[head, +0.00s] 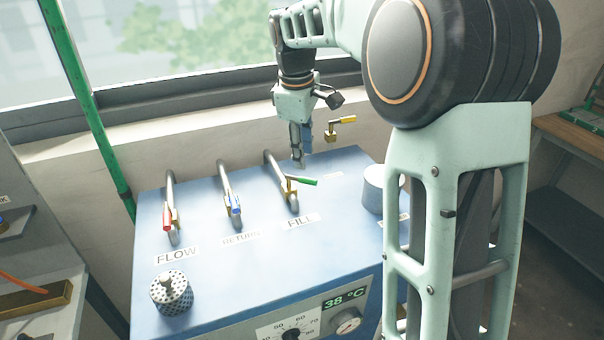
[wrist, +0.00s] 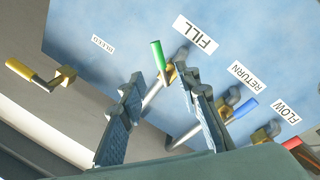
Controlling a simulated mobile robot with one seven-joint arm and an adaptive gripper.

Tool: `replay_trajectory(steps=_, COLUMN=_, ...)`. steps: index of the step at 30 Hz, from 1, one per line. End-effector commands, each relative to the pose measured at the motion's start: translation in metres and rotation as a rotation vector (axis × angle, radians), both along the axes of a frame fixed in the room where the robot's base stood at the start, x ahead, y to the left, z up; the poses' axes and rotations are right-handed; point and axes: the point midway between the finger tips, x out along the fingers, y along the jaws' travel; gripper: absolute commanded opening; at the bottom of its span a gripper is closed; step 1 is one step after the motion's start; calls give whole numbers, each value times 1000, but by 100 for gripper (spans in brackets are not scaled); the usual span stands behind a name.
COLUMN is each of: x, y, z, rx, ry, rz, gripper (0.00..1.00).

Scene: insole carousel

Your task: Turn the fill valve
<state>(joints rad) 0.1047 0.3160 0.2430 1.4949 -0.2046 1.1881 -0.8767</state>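The fill valve's green handle (head: 301,181) is on the pipe by the FILL label (head: 302,222). The handle points right, across the pipe. In the wrist view the green handle (wrist: 158,57) shows just beyond my fingers, with the FILL label (wrist: 195,34) behind it. My gripper (head: 300,150) points down above and behind the fill valve, apart from the handle. In the wrist view my gripper's two fingers (wrist: 160,105) are spread apart with nothing held between them. The handle is not between the finger pads.
The red flow valve (head: 167,218) and blue return valve (head: 236,204) stand left of the fill valve. A yellow-handled valve (head: 340,122) is on the wall behind. A white-topped cylinder (head: 378,188) stands right and a perforated cap (head: 171,292) front left. The blue top (head: 240,275) is clear centrally.

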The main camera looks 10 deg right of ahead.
Motion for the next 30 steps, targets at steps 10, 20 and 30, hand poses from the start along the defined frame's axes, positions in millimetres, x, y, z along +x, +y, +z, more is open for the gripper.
replay_trajectory(steps=10, x=10, y=-6, z=-62, rx=0, ry=1, rz=0, gripper=30)
replay_trajectory(steps=20, x=13, y=-8, z=-76, rx=-1, ry=-2, rz=-1, gripper=30)
replay_trajectory(steps=30, x=13, y=-8, z=-76, rx=-1, ry=-2, rz=-1, gripper=9)
